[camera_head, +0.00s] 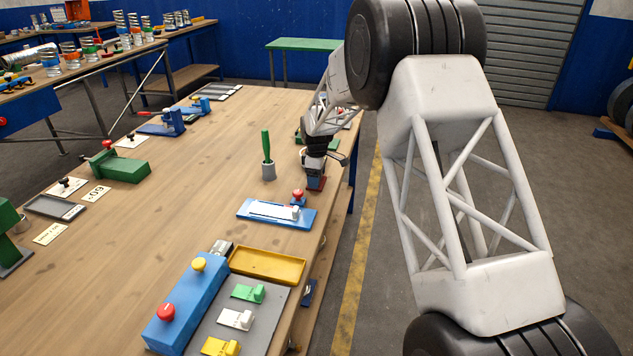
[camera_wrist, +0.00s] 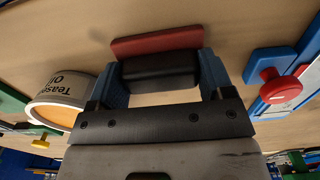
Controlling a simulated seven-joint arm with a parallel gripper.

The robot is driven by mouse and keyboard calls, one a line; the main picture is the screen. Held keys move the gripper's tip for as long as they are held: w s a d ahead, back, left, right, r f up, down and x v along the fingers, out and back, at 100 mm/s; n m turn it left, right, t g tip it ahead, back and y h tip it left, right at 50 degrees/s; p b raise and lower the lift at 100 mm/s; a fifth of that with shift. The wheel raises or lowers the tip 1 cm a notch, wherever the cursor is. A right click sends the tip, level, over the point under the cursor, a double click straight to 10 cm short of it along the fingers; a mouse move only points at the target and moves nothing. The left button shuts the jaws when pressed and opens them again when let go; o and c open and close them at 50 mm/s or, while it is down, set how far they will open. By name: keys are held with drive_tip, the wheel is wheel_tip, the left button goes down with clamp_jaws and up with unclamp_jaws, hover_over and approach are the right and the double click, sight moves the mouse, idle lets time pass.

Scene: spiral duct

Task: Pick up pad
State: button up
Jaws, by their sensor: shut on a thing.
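The pad is a dark block with a red layer along one side. In the wrist view the pad (camera_wrist: 157,43) sits between the two blue fingertips of my gripper (camera_wrist: 162,76), which is shut on the dark part.
A blue fixture with a red knob (camera_head: 298,194) is close in front. A yellow tray (camera_head: 267,265) lies nearer. The table's middle is clear.

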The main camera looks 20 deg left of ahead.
drive_tip(key=shift+r, duration=0.15)
drive_tip(key=shift+r, duration=0.55)
drive_tip(key=shift+s+d+r, duration=0.1)
drive_tip(key=shift+s+r, duration=0.05)
drive_tip(key=shift+r, duration=0.45)
drive_tip(key=shift+s+d+r, duration=0.1)
drive_tip(key=shift+s+r, duration=0.05)
drive_tip(key=shift+r, duration=0.4)
drive_tip(key=s+d, duration=0.2)
drive_tip(key=s, duration=0.2)
drive_tip(key=s+d+r, duration=0.1)
drive_tip(key=s+d, duration=0.1)
drive_tip(key=s, duration=0.3)
drive_tip(key=s+d, duration=0.2)
drive_tip(key=s, duration=0.2)
drive_tip(key=shift+s+d+r, duration=0.15)
drive_tip(key=shift+s+d, duration=0.15)
drive_tip(key=shift+s, duration=0.1)
drive_tip(key=o, duration=0.3)
drive_tip(key=shift+c, duration=0.9)
drive_tip(key=a+r, duration=0.2)
drive_tip(key=a, duration=0.7)
drive_tip(key=s+a+r, duration=0.1)
drive_tip(key=a+r, duration=0.1)
drive_tip(key=a, duration=0.8)
drive_tip(key=shift+a+r, duration=0.2)
drive_tip(key=shift+r, duration=0.1)
